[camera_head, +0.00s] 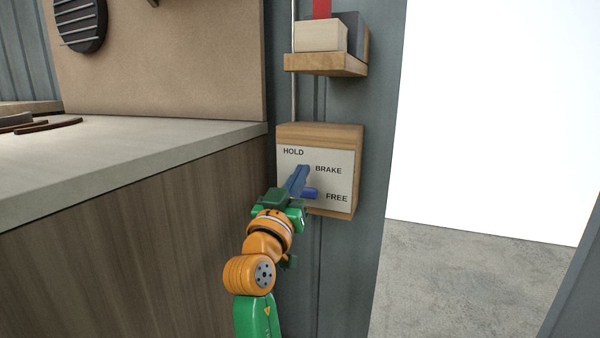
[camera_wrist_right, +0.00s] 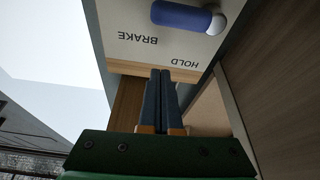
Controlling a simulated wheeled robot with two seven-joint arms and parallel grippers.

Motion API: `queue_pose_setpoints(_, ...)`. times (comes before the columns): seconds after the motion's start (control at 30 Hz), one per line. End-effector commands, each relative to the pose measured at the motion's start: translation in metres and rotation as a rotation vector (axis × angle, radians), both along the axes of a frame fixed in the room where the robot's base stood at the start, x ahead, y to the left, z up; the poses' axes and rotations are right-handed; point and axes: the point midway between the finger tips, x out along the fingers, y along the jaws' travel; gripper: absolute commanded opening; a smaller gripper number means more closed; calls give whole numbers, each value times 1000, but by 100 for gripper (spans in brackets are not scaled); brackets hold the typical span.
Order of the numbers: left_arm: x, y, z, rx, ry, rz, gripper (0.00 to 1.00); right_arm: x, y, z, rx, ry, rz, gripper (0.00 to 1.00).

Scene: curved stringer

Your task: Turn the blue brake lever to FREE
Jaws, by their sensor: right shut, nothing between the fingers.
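The brake box is a wooden block with a white plate (camera_head: 343,162) marked HOLD, BRAKE and FREE from top to lower right. The blue lever (camera_head: 310,193) lies about level low on the plate, its right end just left of the word FREE. In the right wrist view the lever (camera_wrist_right: 184,16) is a blue bar with a white round end, at the top. My right gripper (camera_head: 302,170) is in front of the plate, dark blue fingers together and empty, hiding the lever's left part. In the wrist view its fingertips (camera_wrist_right: 160,72) look apart from the lever. My left gripper is out of view.
A small wooden shelf (camera_head: 325,64) with blocks on it juts out above the brake box. A counter (camera_head: 110,160) with a wood-grain front stands close on the left. Open floor (camera_head: 480,270) shows at the right, past the grey post.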

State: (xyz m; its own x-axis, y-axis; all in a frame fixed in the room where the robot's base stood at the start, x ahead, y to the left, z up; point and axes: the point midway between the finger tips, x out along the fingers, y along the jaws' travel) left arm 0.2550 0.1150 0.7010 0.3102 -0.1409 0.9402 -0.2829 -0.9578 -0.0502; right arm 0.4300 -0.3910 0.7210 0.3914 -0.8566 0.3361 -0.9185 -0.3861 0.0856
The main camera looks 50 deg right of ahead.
Motion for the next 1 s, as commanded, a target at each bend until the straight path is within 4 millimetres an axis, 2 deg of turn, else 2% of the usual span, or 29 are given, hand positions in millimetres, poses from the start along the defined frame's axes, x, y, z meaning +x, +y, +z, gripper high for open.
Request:
queue_pose_setpoints(0.03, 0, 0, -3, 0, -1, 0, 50, -4, 10, -9, 4, 3, 2, 0)
queue_pose_setpoints(0.2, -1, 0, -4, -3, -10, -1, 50, -18, 43, -22, 4, 2, 2, 0)
queue_pose_setpoints(0.4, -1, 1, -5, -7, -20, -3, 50, -28, 64, -30, 3, 1, -1, 0)
queue_pose_setpoints(1.0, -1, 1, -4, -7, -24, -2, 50, -29, 68, -30, 2, 0, -2, 0)
